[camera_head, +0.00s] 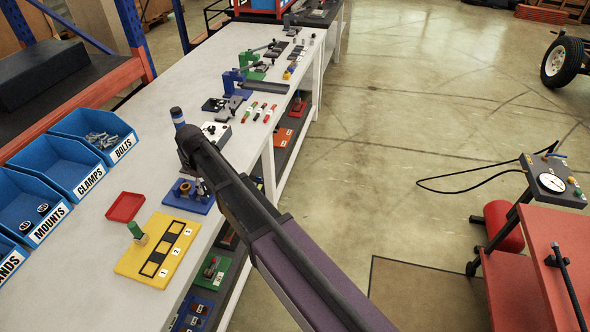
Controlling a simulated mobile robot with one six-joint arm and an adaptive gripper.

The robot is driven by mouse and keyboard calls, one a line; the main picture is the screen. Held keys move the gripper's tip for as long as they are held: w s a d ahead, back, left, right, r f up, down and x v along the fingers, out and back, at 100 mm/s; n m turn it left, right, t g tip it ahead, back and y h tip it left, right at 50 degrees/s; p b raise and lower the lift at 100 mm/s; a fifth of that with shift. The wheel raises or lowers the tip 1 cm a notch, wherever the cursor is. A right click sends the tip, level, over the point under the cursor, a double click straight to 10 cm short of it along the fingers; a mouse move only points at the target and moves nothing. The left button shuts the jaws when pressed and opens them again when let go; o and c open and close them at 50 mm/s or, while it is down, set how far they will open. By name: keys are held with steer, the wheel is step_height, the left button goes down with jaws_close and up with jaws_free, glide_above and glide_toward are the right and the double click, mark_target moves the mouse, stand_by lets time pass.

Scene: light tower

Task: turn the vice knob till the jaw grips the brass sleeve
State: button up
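A blue base plate (201,207) on the bench carries small metal and dark parts; it may be the vice, but my arm covers part of it. A round dark knob-like part (185,188) stands on its left side. I cannot make out the brass sleeve or the jaw clearly at this size. My arm reaches in from the lower right and bends at the wrist above the plate. The gripper seems to point down behind the arm near the plate, and its fingers cannot be made out. Whether anything touches the knob cannot be told.
A yellow numbered board (128,263) with a green-topped block (136,232) and a red tray (125,207) lie left of the plate. Blue bins (96,134) line the left edge. Blue and green lever tools (235,84) stand farther back. A red cart (520,285) stands right.

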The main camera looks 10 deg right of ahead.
mark_target(204, 185)
steer(key=shift+r+p, duration=6.35)
steer(key=shift+r, duration=0.4)
steer(key=s+d+f+m+b, duration=0.1)
steer(key=s+d+m, duration=0.1)
steer(key=d, duration=0.7)
steer(key=s+d+f+m+b, duration=0.1)
steer(key=s+d+m, duration=0.2)
steer(key=d, duration=0.6)
steer(key=s+d+f+m+b, duration=0.1)
steer(key=d+m, duration=0.3)
steer(key=d, duration=0.6)
steer(key=shift+s+f+m+b, duration=0.25)
steer(key=shift+s+m+b, duration=0.05)
steer(key=shift+s, duration=0.5)
steer(key=s+d+m, duration=0.4)
steer(key=s+d, duration=0.2)
steer(key=d, duration=0.3)
steer(key=shift+s, duration=0.3)
steer(key=shift+o, duration=0.2)
steer(key=shift+a, duration=0.1)
